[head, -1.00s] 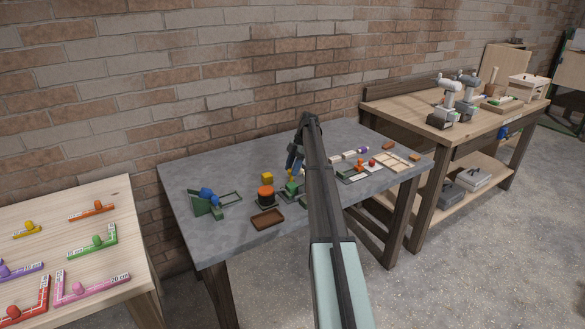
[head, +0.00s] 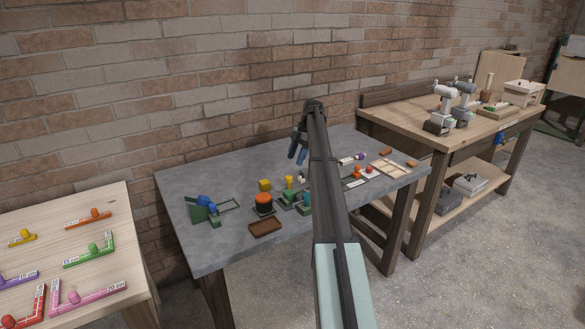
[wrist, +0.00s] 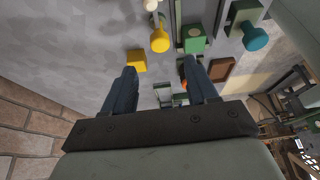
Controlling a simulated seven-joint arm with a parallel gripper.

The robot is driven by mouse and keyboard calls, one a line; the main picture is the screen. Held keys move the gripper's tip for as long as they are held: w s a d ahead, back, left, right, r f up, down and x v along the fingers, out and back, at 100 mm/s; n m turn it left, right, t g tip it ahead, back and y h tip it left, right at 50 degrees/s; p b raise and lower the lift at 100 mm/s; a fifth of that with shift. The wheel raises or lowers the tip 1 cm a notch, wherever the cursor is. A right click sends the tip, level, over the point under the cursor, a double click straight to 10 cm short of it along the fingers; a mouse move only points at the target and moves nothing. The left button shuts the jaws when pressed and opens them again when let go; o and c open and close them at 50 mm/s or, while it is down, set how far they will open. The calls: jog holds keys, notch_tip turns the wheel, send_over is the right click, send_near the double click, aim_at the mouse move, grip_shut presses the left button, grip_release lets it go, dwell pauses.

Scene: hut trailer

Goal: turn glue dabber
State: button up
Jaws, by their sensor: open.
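I cannot tell for sure which piece is the glue dabber. A yellow round-ended piece (head: 289,181) stands by the green holders (head: 290,199) at mid-table; in the wrist view its yellow end (wrist: 160,40) shows near the top. A teal knob (head: 306,199) is beside it, also in the wrist view (wrist: 256,38). A dark pot with an orange top (head: 263,201) stands to the left. My gripper (head: 298,154) is above the back of the grey table, apart from these pieces. In the wrist view its fingers (wrist: 160,72) are spread with nothing held between them.
A yellow cube (head: 265,185) and a brown tray (head: 265,228) are close by on the grey table (head: 215,245). A green stand with a blue part (head: 205,206) is at the left. My arm hides part of the table. The brick wall (head: 200,90) rises behind.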

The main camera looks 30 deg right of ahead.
jog(key=shift+v, duration=2.75)
jog(key=shift+d, duration=0.1)
